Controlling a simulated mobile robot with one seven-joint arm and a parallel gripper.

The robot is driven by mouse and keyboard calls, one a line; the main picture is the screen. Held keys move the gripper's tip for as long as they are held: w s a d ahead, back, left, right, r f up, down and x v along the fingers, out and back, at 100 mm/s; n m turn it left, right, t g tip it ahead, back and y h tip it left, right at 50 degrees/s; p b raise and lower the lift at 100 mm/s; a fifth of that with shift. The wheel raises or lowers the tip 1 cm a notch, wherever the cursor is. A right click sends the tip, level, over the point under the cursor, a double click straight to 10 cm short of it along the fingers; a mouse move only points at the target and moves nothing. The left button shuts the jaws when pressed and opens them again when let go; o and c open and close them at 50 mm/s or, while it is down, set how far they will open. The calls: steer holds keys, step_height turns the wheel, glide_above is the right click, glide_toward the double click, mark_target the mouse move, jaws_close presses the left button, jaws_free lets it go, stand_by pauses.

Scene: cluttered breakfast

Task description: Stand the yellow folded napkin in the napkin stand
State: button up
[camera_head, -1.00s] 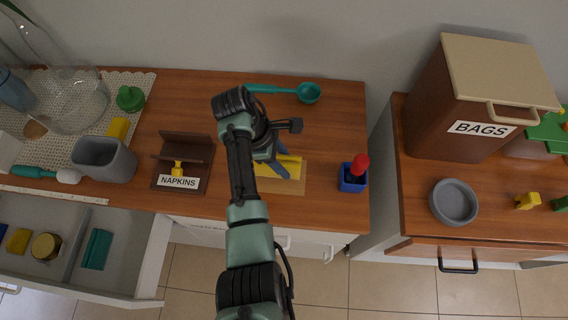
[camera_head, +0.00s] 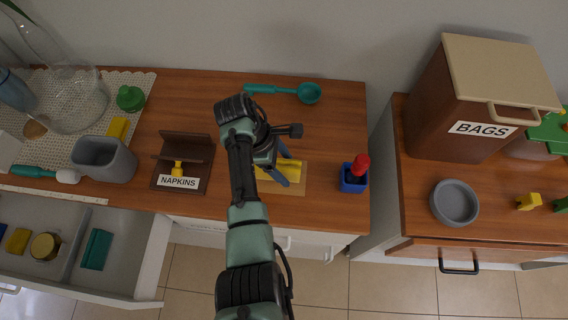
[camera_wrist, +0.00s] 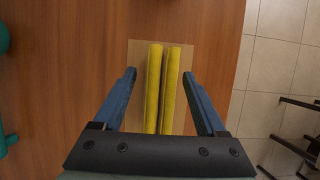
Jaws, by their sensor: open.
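The yellow folded napkin (camera_wrist: 153,88) lies on a light tan mat (camera_wrist: 189,120) on the wooden counter. In the head view the napkin (camera_head: 290,170) is partly hidden by my gripper (camera_head: 284,166). In the wrist view my gripper (camera_wrist: 160,82) is open, with one blue finger on each side of the napkin and a gap on both sides. The napkin stand (camera_head: 185,148) is dark brown, with a back panel and a white "NAPKINS" label. It stands on the counter left of my gripper. A small yellow piece (camera_head: 178,168) shows in it above the label.
A grey cup (camera_head: 104,160) stands left of the stand. A teal ladle (camera_head: 308,93) lies behind my gripper. A blue holder (camera_head: 352,180) with a red-topped item stands to the right. An open drawer (camera_head: 140,250) is at the lower left.

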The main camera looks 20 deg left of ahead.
steer(key=p+v, duration=0.1)
steer(key=v, duration=1.1)
steer(key=shift+r, duration=0.1)
